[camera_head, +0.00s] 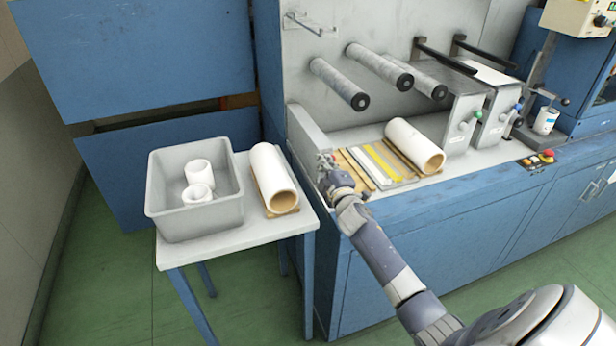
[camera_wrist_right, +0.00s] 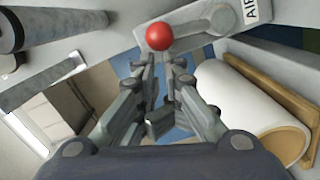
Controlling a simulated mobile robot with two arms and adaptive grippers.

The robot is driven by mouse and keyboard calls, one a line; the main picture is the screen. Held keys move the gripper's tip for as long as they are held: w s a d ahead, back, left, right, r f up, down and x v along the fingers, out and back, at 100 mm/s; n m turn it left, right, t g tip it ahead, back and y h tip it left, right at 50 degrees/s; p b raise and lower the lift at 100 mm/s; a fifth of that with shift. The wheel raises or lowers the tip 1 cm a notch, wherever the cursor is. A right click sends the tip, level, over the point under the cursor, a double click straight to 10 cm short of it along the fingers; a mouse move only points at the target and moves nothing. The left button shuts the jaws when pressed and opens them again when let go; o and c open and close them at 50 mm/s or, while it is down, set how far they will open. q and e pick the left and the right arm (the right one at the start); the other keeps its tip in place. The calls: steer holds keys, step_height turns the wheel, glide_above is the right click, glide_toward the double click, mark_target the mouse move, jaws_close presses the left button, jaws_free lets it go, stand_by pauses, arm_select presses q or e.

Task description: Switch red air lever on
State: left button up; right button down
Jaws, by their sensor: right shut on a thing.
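The red air lever has a round red knob (camera_wrist_right: 158,37) on a grey arm (camera_wrist_right: 190,22), fixed to a panel with a white AIR label (camera_wrist_right: 252,10). In the wrist view my right gripper (camera_wrist_right: 162,62) has its fingertips at the knob and is shut on the lever; exactly how the fingers touch it is hard to see. In the head view my right gripper (camera_head: 326,160) is at the left end of the machine bed, and the lever is too small to make out clearly there. My left gripper is not in view.
A white roll (camera_head: 414,145) lies on the machine bed right of the gripper, beside yellow and white strips (camera_head: 378,160). Grey rollers (camera_head: 340,84) stick out above. A side table holds a grey bin (camera_head: 165,205) and another white roll (camera_head: 272,172).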

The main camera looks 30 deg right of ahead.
steer(key=m, duration=0.1)
steer(key=d, duration=0.1)
steer(key=d+m+p, duration=0.1)
steer(key=shift+s+r+m, duration=0.3)
steer(key=shift+s+d+m+y+p, duration=0.15)
steer(key=shift+d+m+y+p, duration=0.2)
steer(key=shift+d+m, duration=0.5)
steer(key=shift+d+f, duration=0.1)
steer(key=shift+d, duration=0.1)
steer(key=shift+s+d, duration=0.1)
